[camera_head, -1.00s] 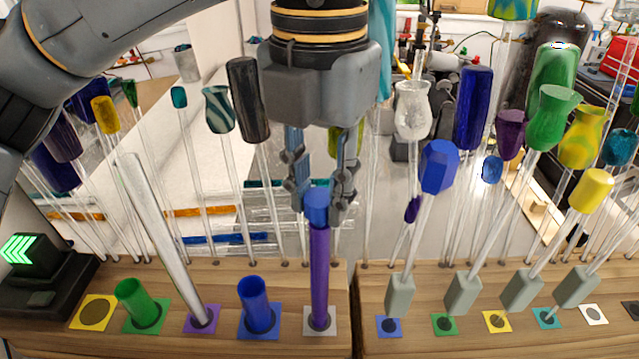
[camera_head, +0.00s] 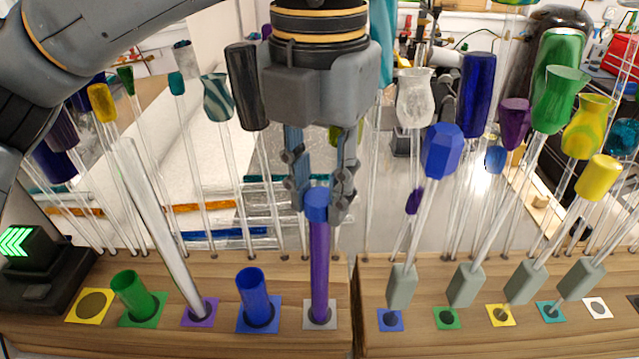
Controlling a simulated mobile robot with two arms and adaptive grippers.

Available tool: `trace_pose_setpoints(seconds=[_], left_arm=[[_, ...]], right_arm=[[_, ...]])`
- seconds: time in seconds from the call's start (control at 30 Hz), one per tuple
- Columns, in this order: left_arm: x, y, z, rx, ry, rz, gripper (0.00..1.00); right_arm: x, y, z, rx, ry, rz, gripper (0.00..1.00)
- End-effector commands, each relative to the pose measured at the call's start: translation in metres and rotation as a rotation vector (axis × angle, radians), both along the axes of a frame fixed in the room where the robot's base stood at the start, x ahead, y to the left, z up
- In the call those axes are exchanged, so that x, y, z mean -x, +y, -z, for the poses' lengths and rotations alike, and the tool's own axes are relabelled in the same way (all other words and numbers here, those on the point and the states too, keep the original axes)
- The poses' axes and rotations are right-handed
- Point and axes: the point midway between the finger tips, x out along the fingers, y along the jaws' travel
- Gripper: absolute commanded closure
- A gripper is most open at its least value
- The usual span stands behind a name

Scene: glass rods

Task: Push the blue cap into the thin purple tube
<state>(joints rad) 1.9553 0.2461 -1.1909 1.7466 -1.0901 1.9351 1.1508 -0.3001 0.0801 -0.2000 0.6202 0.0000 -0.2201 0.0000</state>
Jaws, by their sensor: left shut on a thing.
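The thin purple tube (camera_head: 319,270) stands upright on a light grey square of the wooden rack. The blue cap (camera_head: 317,205) sits at the tube's top end, in line with it; how deep it goes in cannot be told. My left gripper (camera_head: 317,200) comes down from above, with its two fingers on either side of the blue cap and shut on it. My right gripper is not in view.
A short blue tube (camera_head: 255,298), a green tube (camera_head: 133,295) and a tall clear tube (camera_head: 160,235) stand left of the purple tube. Several glass rods with coloured heads, such as a blue one (camera_head: 442,152), stand close on the right.

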Motion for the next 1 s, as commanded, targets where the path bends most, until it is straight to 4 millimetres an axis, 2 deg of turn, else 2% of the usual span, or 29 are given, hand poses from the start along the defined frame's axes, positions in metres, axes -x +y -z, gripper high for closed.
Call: trace_pose_setpoints(seconds=[0.07, 0.1, 0.13, 0.53, 1.0], left_arm=[[0.0, 0.0, 0.002, -0.002, 0.002, 0.0, 0.96], [0.0, 0.0, 0.002, -0.002, 0.002, 0.001, 0.66], [0.0, 0.0, 0.002, -0.002, 0.002, 0.001, 0.64], [0.0, 0.0, -0.004, -0.001, 0.0, 0.001, 0.64], [0.0, 0.0, -0.042, -0.001, 0.0, 0.0, 0.64]], right_arm=[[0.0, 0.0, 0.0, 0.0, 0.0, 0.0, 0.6], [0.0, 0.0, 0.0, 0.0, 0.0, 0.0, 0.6], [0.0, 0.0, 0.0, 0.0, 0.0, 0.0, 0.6], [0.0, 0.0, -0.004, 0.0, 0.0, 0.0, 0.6], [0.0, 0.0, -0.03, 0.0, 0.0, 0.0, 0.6]])
